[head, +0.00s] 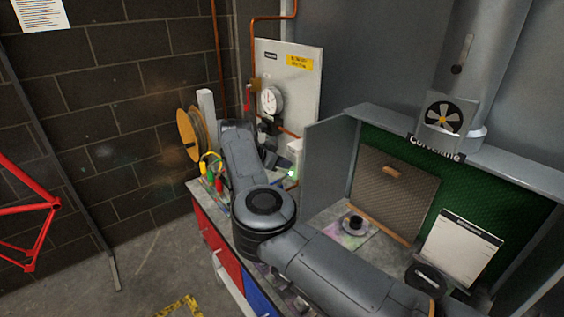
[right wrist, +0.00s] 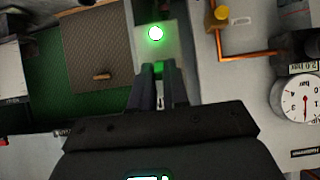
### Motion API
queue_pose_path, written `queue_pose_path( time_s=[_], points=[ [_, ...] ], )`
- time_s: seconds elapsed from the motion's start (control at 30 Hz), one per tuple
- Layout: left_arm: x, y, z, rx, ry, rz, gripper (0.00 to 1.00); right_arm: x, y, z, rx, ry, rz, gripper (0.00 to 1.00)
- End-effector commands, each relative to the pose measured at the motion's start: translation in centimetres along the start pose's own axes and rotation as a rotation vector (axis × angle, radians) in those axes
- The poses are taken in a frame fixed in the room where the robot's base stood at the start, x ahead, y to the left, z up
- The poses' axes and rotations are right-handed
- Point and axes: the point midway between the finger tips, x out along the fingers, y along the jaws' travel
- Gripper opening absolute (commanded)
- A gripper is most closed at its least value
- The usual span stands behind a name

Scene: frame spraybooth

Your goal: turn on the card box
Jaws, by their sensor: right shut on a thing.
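The card box, a small pale box with a lit green light, (head: 295,152) stands at the back of the bench by the gauge panel in the head view. It also shows in the right wrist view (right wrist: 178,45), straight ahead of the fingers, with its round light glowing green. My right gripper (right wrist: 156,72) is shut on a small, thin thing, seemingly a card, that shows a green tint between the fingertips. The fingertips are at the box's near edge; I cannot tell whether the card is inside it. In the head view my arm partly hides the gripper. My left gripper is not in view.
A panel with a pressure gauge (head: 271,100) and copper pipes is beside the box. A grey booth wall (head: 328,165) stands close on its right. A cable reel (head: 190,135) and coloured-handled tools (head: 211,176) are left of my arm. The booth holds a brown filter panel (head: 394,195).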

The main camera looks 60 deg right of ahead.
Motion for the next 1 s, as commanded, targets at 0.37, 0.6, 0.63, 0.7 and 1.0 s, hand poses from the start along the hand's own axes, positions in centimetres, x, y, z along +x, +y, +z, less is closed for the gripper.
queue_pose_path(
  time_s=[0.37, 0.6, 0.63, 0.7, 1.0],
  points=[
    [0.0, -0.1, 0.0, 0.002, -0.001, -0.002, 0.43, 0.0, 0.0, 0.0, -0.001, -0.001, 0.000, 0.40],
    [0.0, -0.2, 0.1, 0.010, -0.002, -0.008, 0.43, -0.2, 0.0, 0.0, -0.001, 0.000, -0.001, 0.40],
    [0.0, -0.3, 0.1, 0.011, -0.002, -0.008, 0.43, -0.4, 0.0, 0.0, -0.001, -0.001, -0.001, 0.40],
    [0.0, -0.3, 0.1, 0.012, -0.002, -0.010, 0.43, -1.0, 0.0, 0.0, -0.001, -0.001, -0.001, 0.40],
    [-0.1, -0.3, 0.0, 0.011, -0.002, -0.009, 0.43, -5.9, -0.1, 0.0, -0.001, -0.001, -0.004, 0.40]
  ],
)
